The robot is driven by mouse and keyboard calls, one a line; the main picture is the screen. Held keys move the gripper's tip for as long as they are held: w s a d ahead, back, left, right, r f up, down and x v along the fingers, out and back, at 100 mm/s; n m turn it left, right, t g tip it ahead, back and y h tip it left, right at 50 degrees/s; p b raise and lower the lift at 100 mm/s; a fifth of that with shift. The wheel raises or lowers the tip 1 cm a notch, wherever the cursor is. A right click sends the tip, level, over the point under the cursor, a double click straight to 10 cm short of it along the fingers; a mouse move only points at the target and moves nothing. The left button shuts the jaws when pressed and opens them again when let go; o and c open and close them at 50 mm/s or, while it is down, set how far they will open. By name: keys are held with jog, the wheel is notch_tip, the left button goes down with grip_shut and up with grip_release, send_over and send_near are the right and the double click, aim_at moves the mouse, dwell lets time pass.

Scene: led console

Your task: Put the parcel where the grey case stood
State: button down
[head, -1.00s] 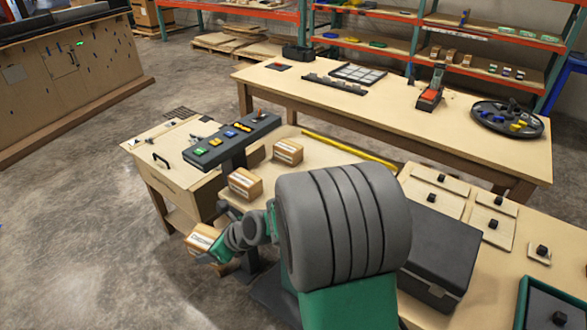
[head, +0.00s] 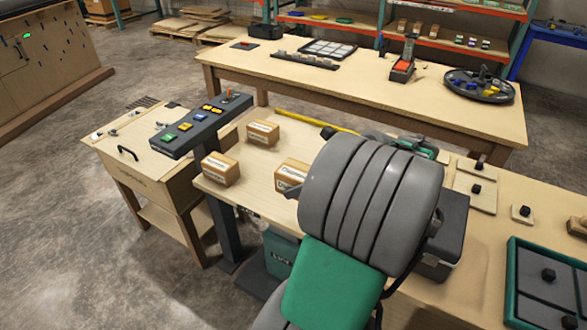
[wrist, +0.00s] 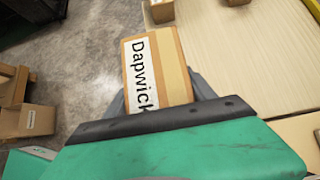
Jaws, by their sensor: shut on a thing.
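My gripper (wrist: 160,96) is shut on a brown parcel (wrist: 152,68) with a white label reading "Dapwick" in the wrist view. In the head view this appears to be the parcel (head: 292,173) just left of my arm, near the table's front edge; my arm hides most of the gripper. Two similar parcels stand on the tabletop, one at the front left (head: 220,168) and one farther back (head: 263,132). A dark grey case (head: 450,225) stands on the table to the right, partly hidden behind my arm. I cannot tell where a case stood before.
A console with coloured buttons (head: 200,123) stands on a post left of the parcels. A yellow bar (head: 315,122) lies behind them. Lidded panels with black knobs (head: 475,190) and a green-edged tray (head: 548,280) are at the right. Bare tabletop (head: 245,190) shows between the parcels.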

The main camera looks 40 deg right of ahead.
jog(key=w+d+f, duration=0.2)
jog(key=d+f, duration=0.1)
jog(key=w+d+f, duration=0.6)
jog(key=d, duration=0.1)
jog(key=shift+w+d+f, duration=0.1)
jog(key=shift+w+f, duration=0.05)
jog(key=shift+w, duration=0.1)
jog(key=f, duration=0.3)
jog(key=shift+w+d+f+b, duration=0.15)
jog(key=shift+d+f+b, duration=0.05)
jog(key=shift+f+b, duration=0.1)
jog(key=shift+c, duration=1.6)
grip_release()
jog(key=shift+a+f, duration=0.1)
